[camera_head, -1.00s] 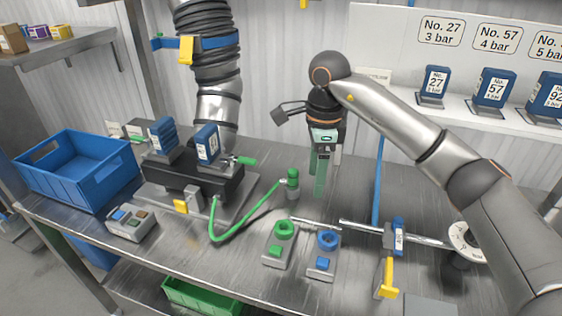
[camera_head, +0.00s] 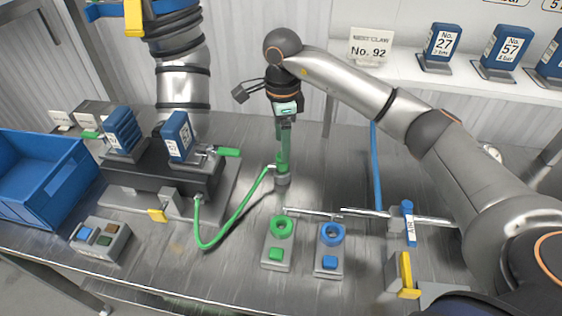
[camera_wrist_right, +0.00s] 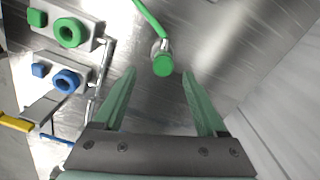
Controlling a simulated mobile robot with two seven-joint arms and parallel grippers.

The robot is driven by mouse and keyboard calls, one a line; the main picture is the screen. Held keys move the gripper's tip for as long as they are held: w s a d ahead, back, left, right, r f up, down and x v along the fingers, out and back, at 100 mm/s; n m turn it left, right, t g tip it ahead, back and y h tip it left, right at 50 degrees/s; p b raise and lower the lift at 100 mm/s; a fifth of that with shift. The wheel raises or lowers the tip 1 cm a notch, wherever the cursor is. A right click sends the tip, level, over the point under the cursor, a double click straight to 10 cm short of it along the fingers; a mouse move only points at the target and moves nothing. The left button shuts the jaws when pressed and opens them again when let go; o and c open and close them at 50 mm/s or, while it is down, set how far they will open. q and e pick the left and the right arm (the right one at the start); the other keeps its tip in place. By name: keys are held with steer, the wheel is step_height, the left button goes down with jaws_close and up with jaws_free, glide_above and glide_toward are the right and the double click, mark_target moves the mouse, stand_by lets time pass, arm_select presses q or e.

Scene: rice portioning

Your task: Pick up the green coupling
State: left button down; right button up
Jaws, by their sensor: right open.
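The green coupling stands upright on the steel table at the end of a green hose (camera_head: 232,220). Its round green top (camera_wrist_right: 163,66) shows in the right wrist view, beyond and between my fingertips. In the head view its grey lower part (camera_head: 282,182) shows, while my fingers largely hide the green top. My right gripper (camera_head: 283,158) points down over the coupling. In the wrist view the gripper (camera_wrist_right: 157,75) is open, with one green finger to each side and a gap around the coupling. I cannot tell whether the fingertips reach down beside it. My left gripper is not in view.
A green ring socket (camera_head: 282,227) and a blue ring socket (camera_head: 331,235) stand in front, near metal rods. A dark manifold block (camera_head: 160,170) with blue tags stands left, beside a blue crate (camera_head: 40,180). A blue hose (camera_head: 376,165) runs at the right.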

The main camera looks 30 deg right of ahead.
mark_target(282, 168)
steer(key=f, duration=0.3)
steer(key=f+p, duration=0.1)
steer(key=f, duration=0.1)
steer(key=shift+w+f, duration=0.25)
steer(key=shift+f, duration=0.1)
jaws_close()
stand_by(0.3)
